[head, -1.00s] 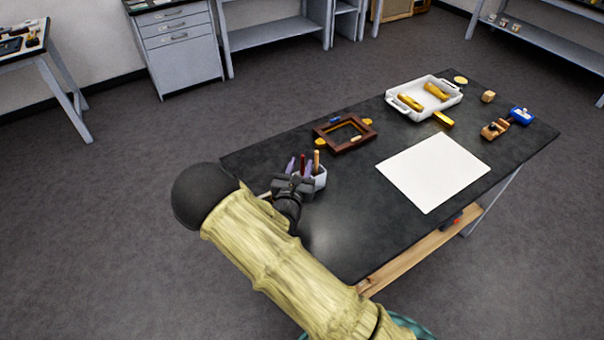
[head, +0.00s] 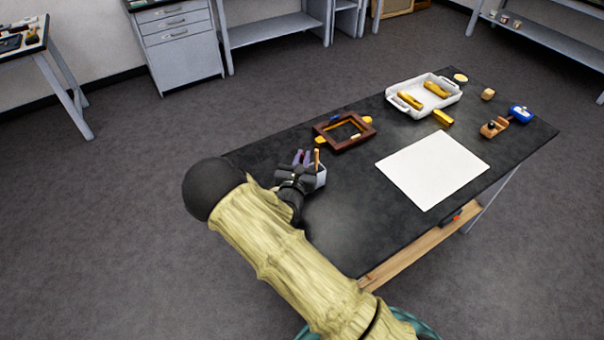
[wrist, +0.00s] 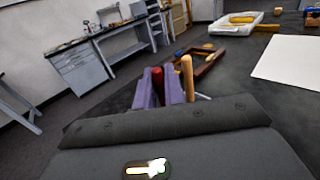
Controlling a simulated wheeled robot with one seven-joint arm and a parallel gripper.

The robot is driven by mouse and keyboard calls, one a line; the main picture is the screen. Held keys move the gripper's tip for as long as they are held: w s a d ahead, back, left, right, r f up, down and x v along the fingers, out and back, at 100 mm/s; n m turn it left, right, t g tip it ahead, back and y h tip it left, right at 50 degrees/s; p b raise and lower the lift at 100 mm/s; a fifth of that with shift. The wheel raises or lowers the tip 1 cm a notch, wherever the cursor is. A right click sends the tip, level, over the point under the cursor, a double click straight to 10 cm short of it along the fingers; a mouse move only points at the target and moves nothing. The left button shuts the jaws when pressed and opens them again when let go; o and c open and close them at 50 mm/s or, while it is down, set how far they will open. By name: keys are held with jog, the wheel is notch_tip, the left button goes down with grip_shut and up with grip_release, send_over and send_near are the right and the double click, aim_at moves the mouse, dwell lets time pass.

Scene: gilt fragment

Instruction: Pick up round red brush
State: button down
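The round red brush shows in the wrist view as a dark red handle (wrist: 157,84), standing upright between the two purple fingers of my gripper (wrist: 158,92). The fingers sit close against both sides of the handle, so my gripper looks shut on it. In the head view my gripper (head: 302,158) is at the white cup (head: 321,176), and the red handle is hidden there behind the fingers and hand. The brush's lower end is hidden in both views.
A tan handle (head: 317,158) stands in the cup just right of my fingers. Behind is a brown wooden frame (head: 332,142). A white tray (head: 452,99) with yellow pieces and a white sheet (head: 410,182) lie farther right on the black table (head: 375,222).

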jog(key=shift+r, duration=0.2)
notch_tip(320, 180, up, 9)
jog(key=shift+f+b, duration=0.1)
jog(key=shift+b, duration=0.75)
jog(key=shift+s+r, duration=0.1)
jog(key=shift+r, duration=0.35)
jog(key=shift+d, duration=0.15)
dwell(1.8)
